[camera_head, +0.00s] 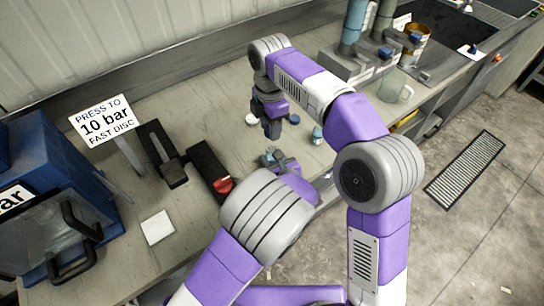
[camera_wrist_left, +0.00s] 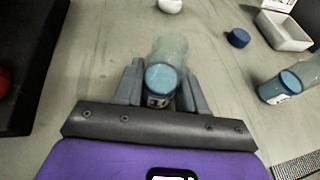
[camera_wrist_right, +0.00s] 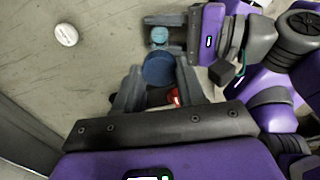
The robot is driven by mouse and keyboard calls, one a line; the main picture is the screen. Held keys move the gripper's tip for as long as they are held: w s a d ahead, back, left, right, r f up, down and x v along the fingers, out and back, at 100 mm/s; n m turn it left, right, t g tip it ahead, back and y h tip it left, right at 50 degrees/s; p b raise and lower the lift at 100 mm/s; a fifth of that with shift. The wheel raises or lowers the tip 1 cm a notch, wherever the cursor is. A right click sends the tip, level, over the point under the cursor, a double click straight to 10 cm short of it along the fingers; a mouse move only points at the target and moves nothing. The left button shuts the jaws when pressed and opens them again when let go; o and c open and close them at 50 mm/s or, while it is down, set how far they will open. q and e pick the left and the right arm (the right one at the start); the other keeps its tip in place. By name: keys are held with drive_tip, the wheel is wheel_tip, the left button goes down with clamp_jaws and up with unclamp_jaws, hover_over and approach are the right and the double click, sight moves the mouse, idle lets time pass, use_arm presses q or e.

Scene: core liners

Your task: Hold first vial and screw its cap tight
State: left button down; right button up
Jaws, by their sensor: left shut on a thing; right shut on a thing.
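My left gripper (camera_head: 280,160) is shut around a clear vial with a teal end (camera_wrist_left: 165,78). The vial stands between its fingers (camera_wrist_left: 160,90), and its teal end also shows in the right wrist view (camera_wrist_right: 159,35). My right gripper (camera_head: 272,130) is shut on a dark blue cap (camera_wrist_right: 158,68). In the right wrist view the cap appears beside the vial; I cannot tell the height gap between them. Another blue cap (camera_wrist_left: 238,38) lies on the bench, apart from a second teal vial (camera_wrist_left: 280,88).
A white round piece (camera_wrist_right: 66,35) and a small white tray (camera_wrist_left: 287,32) are on the bench. A black device with a red knob (camera_head: 223,185) is left of my grippers. A glass beaker (camera_head: 395,88) stands right.

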hover_over(271, 149)
drive_tip(key=shift+f, duration=2.45)
drive_tip(key=shift+f, duration=0.9)
drive_tip(key=shift+f, duration=0.6)
